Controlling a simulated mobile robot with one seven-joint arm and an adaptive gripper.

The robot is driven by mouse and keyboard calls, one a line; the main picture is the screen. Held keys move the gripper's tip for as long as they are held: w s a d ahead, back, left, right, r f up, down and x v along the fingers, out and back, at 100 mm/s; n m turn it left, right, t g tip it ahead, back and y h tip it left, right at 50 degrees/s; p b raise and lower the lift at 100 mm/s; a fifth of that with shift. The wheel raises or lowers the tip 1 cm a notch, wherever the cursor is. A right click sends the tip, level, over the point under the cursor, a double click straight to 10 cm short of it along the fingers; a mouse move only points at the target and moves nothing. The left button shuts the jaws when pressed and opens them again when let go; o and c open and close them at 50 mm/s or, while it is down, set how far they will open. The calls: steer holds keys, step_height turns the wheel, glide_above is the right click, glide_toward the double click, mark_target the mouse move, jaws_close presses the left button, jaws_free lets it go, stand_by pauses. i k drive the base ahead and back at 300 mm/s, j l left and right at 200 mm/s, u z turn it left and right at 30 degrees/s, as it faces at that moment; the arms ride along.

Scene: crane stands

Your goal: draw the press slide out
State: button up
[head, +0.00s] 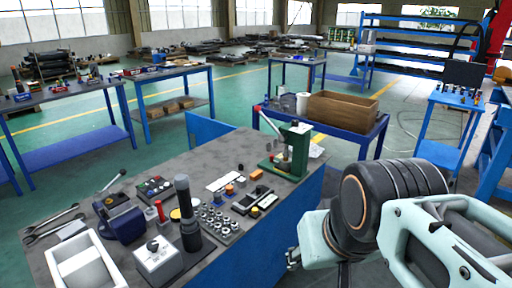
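A green press (294,150) with a long lever stands upright at the far right end of the grey-topped bench (225,160). The lever rises to the left and has a red tip. I cannot make out the press slide as a separate part, nor how far in or out it is. My arm enters at the lower right, in front of the bench and nearer the camera than the press. It is clear of the press in the picture. My gripper is not visible; the arm runs out of the bottom of the frame.
The bench holds a socket tray (215,223), a black cylindrical tool (186,213), a white box (158,262), a white bin (84,268) and wrenches (50,226). A blue table behind carries a wooden crate (342,111). Green floor is open beyond the bench.

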mark_target(286, 166)
steer(key=u, duration=0.65)
steer(key=i+l+u, duration=0.2)
steer(key=u, duration=0.15)
steer(key=i+l+u, duration=0.15)
steer(key=l+u, duration=0.25)
steer(key=i+l+u, duration=0.15)
steer(key=l, duration=0.2)
steer(key=i+l+u, duration=0.1)
steer(key=l, duration=0.25)
steer(key=l+u, duration=0.4)
steer(key=l, duration=0.4)
steer(key=i+l+z, duration=0.15)
steer(key=z, duration=0.2)
